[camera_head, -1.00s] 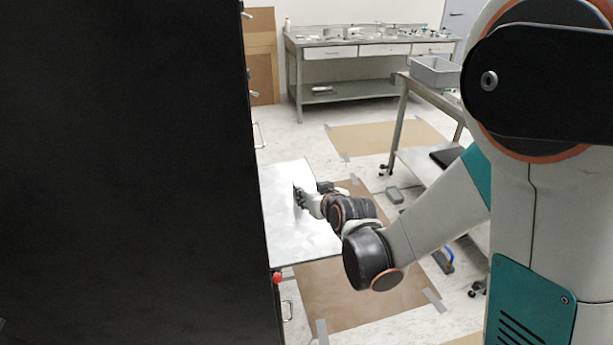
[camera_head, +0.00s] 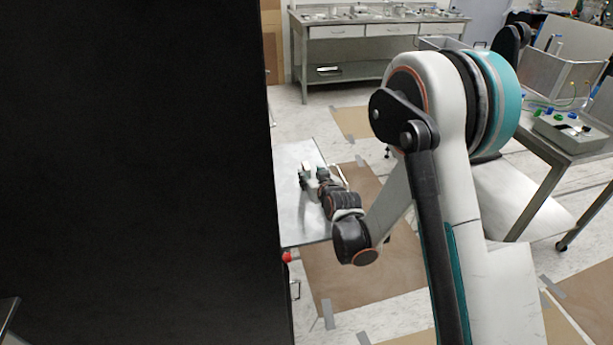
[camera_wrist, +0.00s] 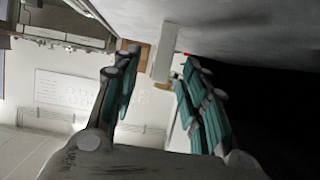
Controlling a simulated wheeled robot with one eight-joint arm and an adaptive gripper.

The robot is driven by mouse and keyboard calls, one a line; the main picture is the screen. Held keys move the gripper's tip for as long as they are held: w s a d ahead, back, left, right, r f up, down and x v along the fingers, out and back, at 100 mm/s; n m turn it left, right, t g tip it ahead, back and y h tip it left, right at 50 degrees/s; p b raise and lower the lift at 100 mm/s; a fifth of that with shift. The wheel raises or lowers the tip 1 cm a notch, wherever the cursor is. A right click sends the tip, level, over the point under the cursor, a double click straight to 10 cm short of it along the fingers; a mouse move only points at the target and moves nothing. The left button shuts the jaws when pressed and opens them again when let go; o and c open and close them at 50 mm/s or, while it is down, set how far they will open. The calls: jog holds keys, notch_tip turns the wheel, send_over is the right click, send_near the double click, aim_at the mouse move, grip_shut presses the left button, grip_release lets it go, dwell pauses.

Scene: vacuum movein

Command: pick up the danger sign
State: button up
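My gripper (camera_head: 307,175) is over the pale metal table top (camera_head: 293,232) beside the tall black cabinet. In the wrist view its teal-padded fingers (camera_wrist: 160,62) are spread, with gaps visible between them. A plain pale block-like piece (camera_wrist: 163,50) shows between the fingertips; a small pale piece also shows at the gripper in the head view (camera_head: 308,167). No lettering is visible on it, so I cannot tell whether it is the danger sign. I cannot tell how far it is from the fingers. No marked danger sign is recognisable elsewhere.
The black cabinet (camera_head: 140,170) fills the left of the head view. A red knob (camera_head: 287,257) sits at the near table edge. Brown floor sheets (camera_head: 350,285) lie beside the table. A workbench (camera_head: 375,40) stands behind, and a cart with equipment (camera_head: 560,135) stands right.

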aim_at(309, 173)
jog(key=shift+b+x, duration=1.3)
jog(key=shift+x, duration=1.75)
jog(key=shift+a+r, duration=0.1)
grip_shut()
